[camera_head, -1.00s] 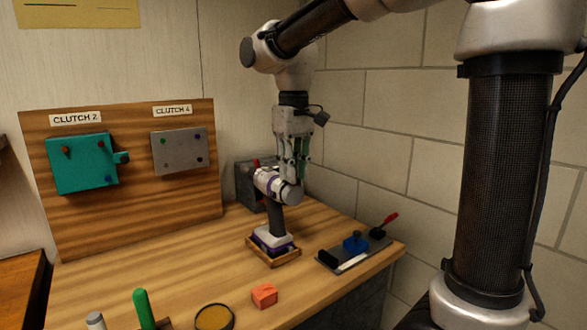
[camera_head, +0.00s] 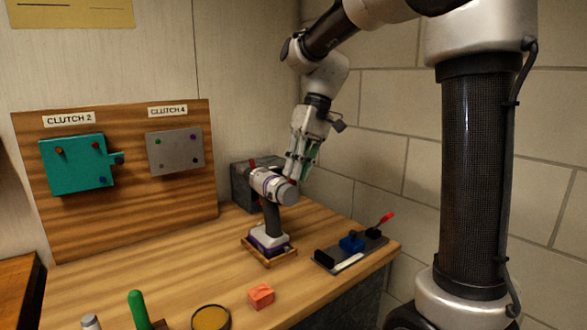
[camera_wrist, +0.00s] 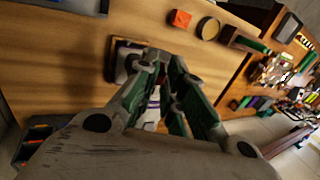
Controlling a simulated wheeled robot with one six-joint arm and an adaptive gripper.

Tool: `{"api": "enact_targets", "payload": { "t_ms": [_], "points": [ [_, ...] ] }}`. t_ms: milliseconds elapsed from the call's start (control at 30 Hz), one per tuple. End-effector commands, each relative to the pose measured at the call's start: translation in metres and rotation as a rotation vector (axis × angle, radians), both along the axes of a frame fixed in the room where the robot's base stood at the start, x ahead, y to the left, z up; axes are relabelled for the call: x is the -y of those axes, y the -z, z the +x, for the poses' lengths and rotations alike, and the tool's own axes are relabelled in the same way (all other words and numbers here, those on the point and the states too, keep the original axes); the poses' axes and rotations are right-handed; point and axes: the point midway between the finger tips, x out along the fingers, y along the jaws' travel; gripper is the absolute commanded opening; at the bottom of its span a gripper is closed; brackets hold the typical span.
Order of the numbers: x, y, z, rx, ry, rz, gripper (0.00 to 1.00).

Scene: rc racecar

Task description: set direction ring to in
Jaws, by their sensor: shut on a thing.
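A white and purple power drill (camera_head: 269,183) stands upright on its battery base in a small wooden tray (camera_head: 271,262), with a dark handle. Its rounded grey end points right and toward me. My gripper (camera_head: 292,178) comes down tilted from the upper right, its green-lined fingers shut at the drill's right end, where the direction ring seems to be. The fingertips partly hide behind the drill, so the ring's setting cannot be read. In the wrist view my gripper's fingers (camera_wrist: 163,68) converge over the drill, and a white and purple part (camera_wrist: 152,108) shows between them.
A dark grey box (camera_head: 242,184) stands behind the drill. A plate with a blue block and red lever (camera_head: 351,243) lies to the right. An orange block (camera_head: 261,296) and a round yellow-topped disc (camera_head: 211,318) are in front. A wooden clutch board (camera_head: 120,215) stands at left.

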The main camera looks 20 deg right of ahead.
Motion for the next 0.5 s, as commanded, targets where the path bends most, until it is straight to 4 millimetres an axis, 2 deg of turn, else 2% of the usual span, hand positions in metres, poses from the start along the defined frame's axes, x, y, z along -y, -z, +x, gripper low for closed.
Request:
{"api": "enact_targets", "payload": {
  "t_ms": [200, 500],
  "points": [
    [0.0066, 0.0030, 0.0028, -0.030, 0.003, 0.094, 0.00],
    [0.0084, 0.0043, 0.0030, -0.044, 0.000, 0.140, 0.00]
  ]
}}
